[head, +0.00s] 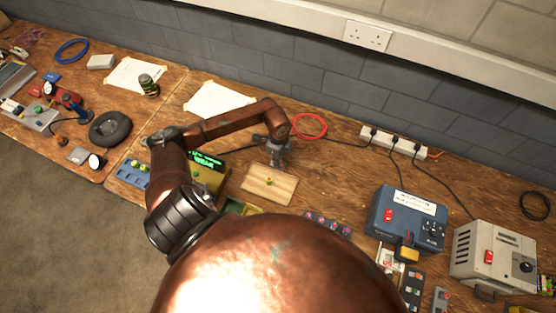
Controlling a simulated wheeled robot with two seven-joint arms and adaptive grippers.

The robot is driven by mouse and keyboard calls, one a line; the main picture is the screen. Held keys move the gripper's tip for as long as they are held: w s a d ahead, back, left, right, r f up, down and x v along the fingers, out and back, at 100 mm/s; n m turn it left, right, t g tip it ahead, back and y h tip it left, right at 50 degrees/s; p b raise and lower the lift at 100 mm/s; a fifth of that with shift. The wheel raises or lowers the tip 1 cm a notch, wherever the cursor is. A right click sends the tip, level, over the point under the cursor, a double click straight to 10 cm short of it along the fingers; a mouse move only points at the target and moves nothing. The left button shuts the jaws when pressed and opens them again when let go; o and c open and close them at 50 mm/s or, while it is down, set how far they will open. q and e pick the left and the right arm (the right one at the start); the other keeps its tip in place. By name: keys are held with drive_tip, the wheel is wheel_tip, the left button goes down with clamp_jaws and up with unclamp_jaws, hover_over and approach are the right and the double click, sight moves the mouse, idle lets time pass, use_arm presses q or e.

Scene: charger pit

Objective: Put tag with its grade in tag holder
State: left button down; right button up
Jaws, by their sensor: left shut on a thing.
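My left gripper (279,158) reaches in from the left and points down over the far edge of a small wooden board (257,190). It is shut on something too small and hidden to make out. A small green and red item (269,181) sits on the board just below the gripper. A purple strip (328,224) with several small coloured pieces lies to the right of the board; I cannot tell whether these are tags. A tester (209,178) with a lit green display (207,160) stands left of the board, partly behind my arm. My right gripper is not in view.
A blue tray (133,174) lies left of the tester. A blue box (407,218) and a grey box (495,256) stand at the right. A power strip (393,142) with cables and a red cable loop (310,126) lie along the wall. My copper arm hides the front centre.

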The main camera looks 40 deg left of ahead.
use_arm(q)
drive_tip(key=c, duration=1.9)
unclamp_jaws()
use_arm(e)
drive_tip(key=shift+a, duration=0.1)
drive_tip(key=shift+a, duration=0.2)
use_arm(q)
drive_tip(key=shift+r, duration=0.1)
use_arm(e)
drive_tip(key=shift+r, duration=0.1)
